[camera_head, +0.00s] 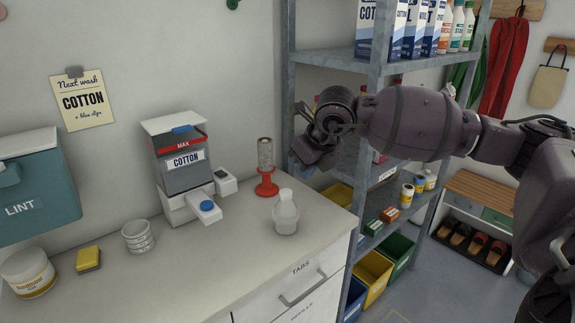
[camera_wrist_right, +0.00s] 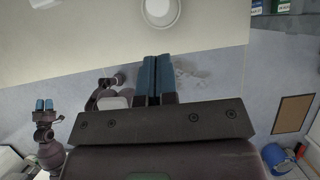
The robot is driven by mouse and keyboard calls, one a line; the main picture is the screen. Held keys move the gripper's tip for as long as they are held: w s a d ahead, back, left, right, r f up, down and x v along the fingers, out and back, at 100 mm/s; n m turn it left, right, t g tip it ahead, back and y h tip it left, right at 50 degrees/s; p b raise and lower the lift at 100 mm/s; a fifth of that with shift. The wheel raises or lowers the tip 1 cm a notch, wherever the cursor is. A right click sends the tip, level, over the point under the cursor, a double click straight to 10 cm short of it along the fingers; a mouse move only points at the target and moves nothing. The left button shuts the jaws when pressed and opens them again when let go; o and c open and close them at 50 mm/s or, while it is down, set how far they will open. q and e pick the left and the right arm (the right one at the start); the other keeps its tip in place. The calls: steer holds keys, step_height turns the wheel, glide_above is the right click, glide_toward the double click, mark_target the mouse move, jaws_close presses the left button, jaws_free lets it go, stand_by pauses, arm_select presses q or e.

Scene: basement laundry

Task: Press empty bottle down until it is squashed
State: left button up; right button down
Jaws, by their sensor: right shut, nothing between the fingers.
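The bottle (camera_head: 286,212), pale and translucent with a white cap, stands upright near the front right part of the white counter (camera_head: 240,255). It looks round, not flattened. Its round top, cut by the upper edge, appears in the right wrist view (camera_wrist_right: 160,10). My right gripper (camera_head: 304,156) is above and behind the bottle in the head view, apart from it. Its blue fingers (camera_wrist_right: 154,78) are together and empty, pointing toward the bottle. My left gripper (camera_wrist_right: 44,104) shows small at the left of the wrist view, away from the bottle; its opening is unclear.
A red stand with a clear tube (camera_head: 266,168) is behind the bottle. The COTTON dispenser (camera_head: 184,165) stands to its left. A metal shelf (camera_head: 372,90) rises behind my right arm.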

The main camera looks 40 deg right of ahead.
arm_select(q)
steer(key=shift+s+a+f, duration=0.1)
steer(key=shift+s+f, duration=0.15)
steer(key=shift+s, duration=0.05)
arm_select(e)
steer(key=shift+v, duration=2.1)
arm_select(q)
steer(key=shift+r, duration=0.1)
